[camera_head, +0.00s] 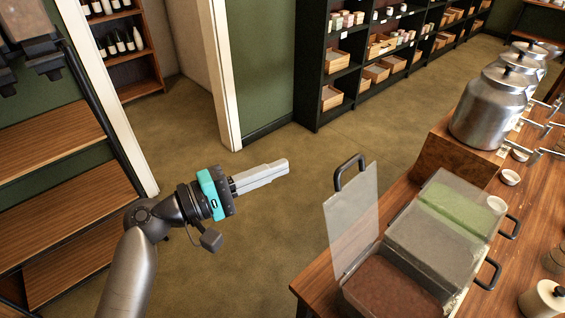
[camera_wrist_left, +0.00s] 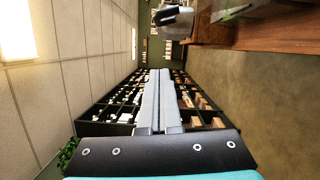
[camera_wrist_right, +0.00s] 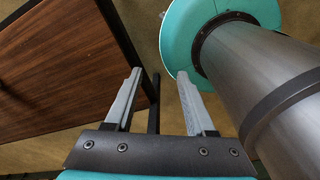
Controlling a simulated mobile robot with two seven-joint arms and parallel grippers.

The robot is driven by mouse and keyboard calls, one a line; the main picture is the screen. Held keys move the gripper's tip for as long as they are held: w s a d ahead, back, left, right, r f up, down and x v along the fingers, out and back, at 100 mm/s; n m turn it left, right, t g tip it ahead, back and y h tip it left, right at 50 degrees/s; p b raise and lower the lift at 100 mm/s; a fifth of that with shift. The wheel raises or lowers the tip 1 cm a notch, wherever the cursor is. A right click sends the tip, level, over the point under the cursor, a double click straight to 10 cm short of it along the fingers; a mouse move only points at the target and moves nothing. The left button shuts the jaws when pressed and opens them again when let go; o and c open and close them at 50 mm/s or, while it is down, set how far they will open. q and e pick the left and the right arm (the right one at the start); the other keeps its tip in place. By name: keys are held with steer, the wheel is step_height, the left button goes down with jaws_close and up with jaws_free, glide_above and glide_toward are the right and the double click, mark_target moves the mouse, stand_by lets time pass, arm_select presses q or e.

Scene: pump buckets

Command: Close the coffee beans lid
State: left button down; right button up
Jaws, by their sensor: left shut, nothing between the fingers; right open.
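The coffee beans bin (camera_head: 391,290) holds brown contents and sits at the near left corner of the wooden counter. Its clear lid (camera_head: 352,222) stands upright, open, with a black handle (camera_head: 349,172) at its top. My left gripper (camera_head: 287,166) is shut and empty, left of the lid and apart from it, over the floor. Its closed fingers also show in the left wrist view (camera_wrist_left: 159,76). My right gripper (camera_wrist_right: 159,79) is open and empty in the right wrist view, far from the bin. The far side of the lid's hinge is hard to make out.
Bins with closed clear lids (camera_head: 455,208) stand beside the open one, one with green contents. Metal canisters (camera_head: 491,105) stand on a wooden box behind. Small white bowls (camera_head: 510,177) and a lidded jar (camera_head: 543,299) are on the counter. The floor left of the counter is free.

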arm_select(q)
steer(key=d+p, duration=0.2)
steer(key=d, duration=0.7)
steer(key=shift+d+r+p, duration=0.25)
steer(key=shift+r+p, duration=0.1)
arm_select(e)
steer(key=w+r, duration=0.1)
steer(key=d+r, duration=0.1)
steer(key=r, duration=0.1)
steer(key=shift+w, duration=0.4)
steer(key=shift+s, duration=0.1)
